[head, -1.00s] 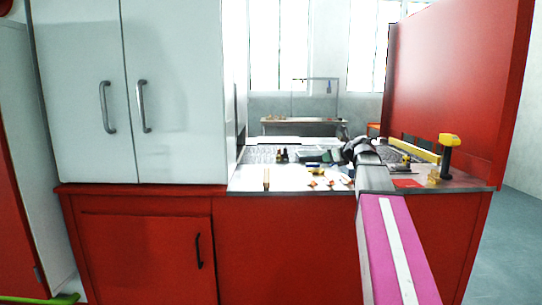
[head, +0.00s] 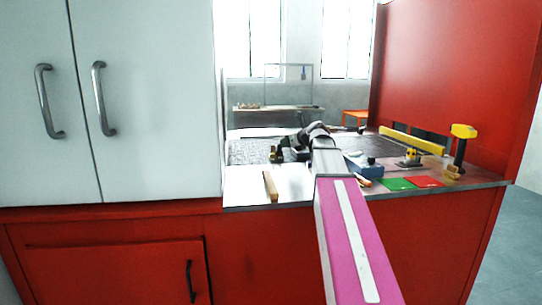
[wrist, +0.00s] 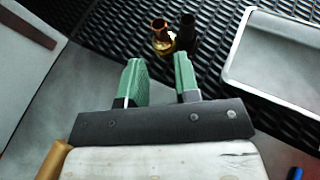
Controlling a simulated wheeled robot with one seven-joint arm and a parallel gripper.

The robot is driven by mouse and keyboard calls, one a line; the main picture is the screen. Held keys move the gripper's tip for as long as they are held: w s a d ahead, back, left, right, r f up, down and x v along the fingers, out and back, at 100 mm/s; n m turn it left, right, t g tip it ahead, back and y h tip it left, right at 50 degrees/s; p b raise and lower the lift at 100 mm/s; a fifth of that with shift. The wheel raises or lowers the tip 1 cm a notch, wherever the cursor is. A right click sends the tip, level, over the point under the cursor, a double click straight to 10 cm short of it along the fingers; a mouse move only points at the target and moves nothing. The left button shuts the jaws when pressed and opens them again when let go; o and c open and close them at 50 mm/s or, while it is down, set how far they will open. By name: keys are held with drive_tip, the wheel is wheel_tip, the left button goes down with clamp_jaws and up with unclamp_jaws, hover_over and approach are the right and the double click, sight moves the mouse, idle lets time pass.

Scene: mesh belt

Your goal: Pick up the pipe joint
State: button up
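In the wrist view, a short brass fitting with a copper-coloured open top (wrist: 161,38), which looks like the pipe joint, stands upright on the black mesh belt (wrist: 110,25). A similar dark fitting (wrist: 187,33) stands right beside it. My gripper (wrist: 158,64) has two green fingers spread apart with nothing between them. The fittings are just beyond the fingertips, roughly in line with the gap. In the head view, small dark upright shapes (head: 274,154) stand on the belt left of my arm. My arm hides part of the worktop there, and the fingers are not clear.
A light tray (wrist: 275,50) lies on the belt to the right. A wooden block (head: 270,186) lies on the worktop's front left. A white cabinet (head: 150,100) bounds the left.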

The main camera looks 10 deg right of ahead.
sight(275, 154)
drive_tip(key=x, duration=0.8)
drive_tip(key=shift+w+a+f, duration=0.15)
drive_tip(key=shift+a+f, duration=0.1)
drive_tip(key=shift+f, duration=0.15)
clamp_jaws()
